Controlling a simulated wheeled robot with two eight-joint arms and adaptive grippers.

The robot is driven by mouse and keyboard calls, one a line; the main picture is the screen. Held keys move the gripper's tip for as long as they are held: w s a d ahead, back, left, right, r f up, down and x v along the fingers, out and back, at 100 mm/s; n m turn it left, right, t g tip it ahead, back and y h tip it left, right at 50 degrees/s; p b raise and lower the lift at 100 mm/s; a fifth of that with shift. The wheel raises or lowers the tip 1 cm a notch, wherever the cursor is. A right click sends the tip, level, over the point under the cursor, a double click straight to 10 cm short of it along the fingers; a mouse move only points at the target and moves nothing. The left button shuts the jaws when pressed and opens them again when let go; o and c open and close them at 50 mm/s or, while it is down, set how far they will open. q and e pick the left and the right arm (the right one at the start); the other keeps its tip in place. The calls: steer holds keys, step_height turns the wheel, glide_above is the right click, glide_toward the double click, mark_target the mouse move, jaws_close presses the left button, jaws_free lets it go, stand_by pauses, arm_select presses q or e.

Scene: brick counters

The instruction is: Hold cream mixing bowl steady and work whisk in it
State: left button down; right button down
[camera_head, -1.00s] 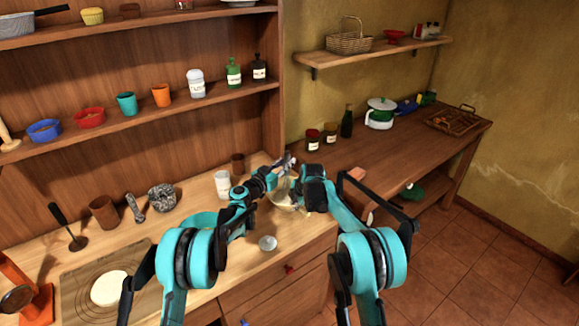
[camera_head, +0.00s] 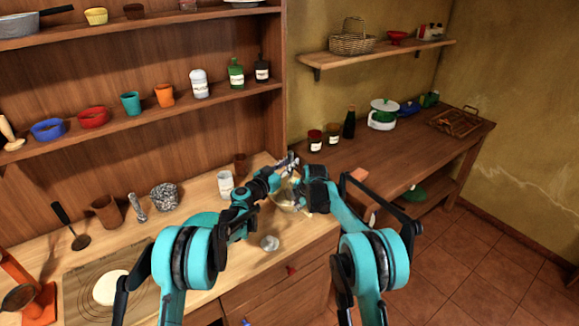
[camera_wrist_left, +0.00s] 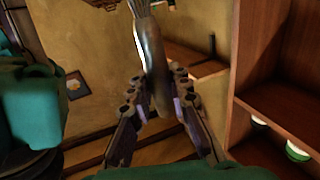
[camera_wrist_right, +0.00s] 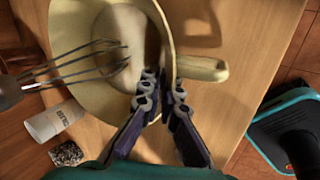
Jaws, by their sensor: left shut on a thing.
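The cream mixing bowl (camera_head: 284,203) stands at the right end of the light counter, partly hidden by my arms. In the right wrist view the bowl (camera_wrist_right: 90,22) shows large, with its wall between the fingers of my right gripper (camera_wrist_right: 163,88), which is shut on it at the rim side. The whisk (camera_wrist_left: 151,50) has a grey handle, and my left gripper (camera_wrist_left: 157,82) is shut on that handle. In the right wrist view the whisk's wires (camera_wrist_right: 80,65) reach over the bowl's opening; whether they touch the inside I cannot tell.
A white labelled jar (camera_head: 225,184) and a brown cup (camera_head: 239,163) stand close behind the bowl. A speckled mortar (camera_head: 164,196) is further left. The lower dark counter (camera_head: 400,160) is at right.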

mark_target(290, 152)
arm_select(q)
steer(key=shift+r, duration=4.15)
arm_select(e)
steer(key=c, duration=1.6)
jaws_free()
steer(key=shift+c, duration=0.2)
